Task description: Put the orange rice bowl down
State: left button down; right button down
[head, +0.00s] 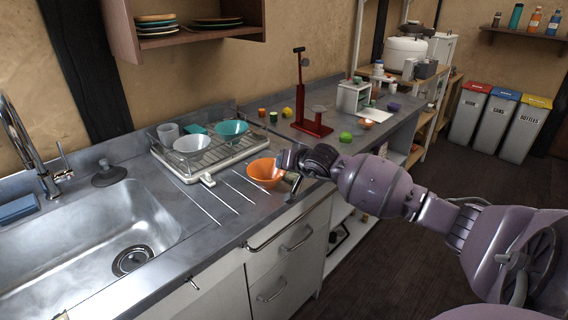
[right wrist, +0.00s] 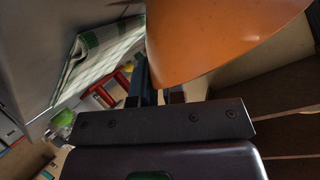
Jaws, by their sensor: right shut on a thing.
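The orange rice bowl (head: 265,172) is upright over the front part of the counter, just right of the dish rack; I cannot tell whether its base touches the counter. My right gripper (head: 284,169) comes in from the right and is shut on the bowl's right rim. In the right wrist view the bowl (right wrist: 220,35) fills the upper right, and the right gripper's fingers (right wrist: 158,92) are at its wall. The far side of the bowl's base is hidden. My left gripper is not in view.
A dish rack (head: 212,160) with bowls and a cup stands left of the bowl. Thin rods (head: 238,187) lie on the counter in front of it. A red stand (head: 312,127) and a green fruit (head: 345,137) are behind to the right. The sink (head: 100,240) is at left.

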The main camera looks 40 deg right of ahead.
jog(key=c, duration=1.2)
grip_release()
jog(key=shift+f, duration=0.1)
